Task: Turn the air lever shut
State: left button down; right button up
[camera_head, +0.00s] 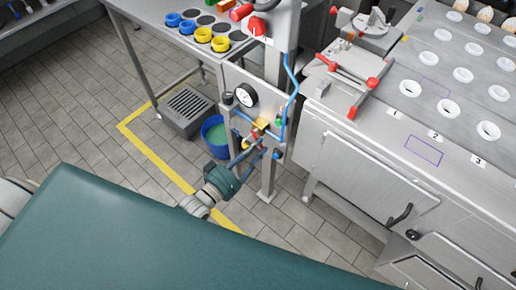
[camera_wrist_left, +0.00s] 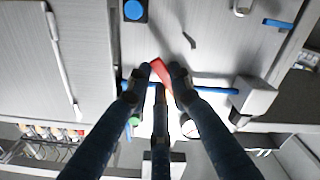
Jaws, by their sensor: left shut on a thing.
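The air lever is red. In the left wrist view the lever (camera_wrist_left: 158,70) shows between the dark fingertips of my left gripper (camera_wrist_left: 161,72), beside a blue pipe (camera_wrist_left: 208,90). The gripper is shut on it. In the head view my left gripper (camera_head: 254,148) reaches up from the lower left to the pipework on a steel panel. Only a little red of the lever (camera_head: 256,136) shows there, as the fingers cover much of it. A round white gauge (camera_head: 246,95) sits on the panel above. My right gripper is in neither view.
A blue hose (camera_head: 291,90) runs down the panel's right side. A blue bucket (camera_head: 215,136) stands behind the panel. A steel counter (camera_head: 400,125) with white rings is at right. A shelf table (camera_head: 170,32) with blue and yellow cups stands behind. Tiled floor is open at left.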

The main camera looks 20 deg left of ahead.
pick_arm(q)
jog(key=shift+w+a+f+m+b, duration=0.15)
jog(key=shift+a+f+m, duration=0.2)
jog(key=shift+m, duration=0.85)
jog(key=shift+w+a+f+m+b, duration=0.1)
jog(key=shift+a+m, duration=0.35)
jog(key=shift+m, duration=0.75)
jog(key=shift+w+a+f+m+b, duration=0.15)
jog(key=shift+a+f+m, duration=0.2)
jog(key=shift+m, duration=0.85)
jog(key=shift+a+r, duration=0.1)
jog(key=c, duration=1.5)
grip_release()
jog(key=shift+c, duration=0.2)
jog(key=shift+s, duration=0.1)
jog(key=v, duration=1.2)
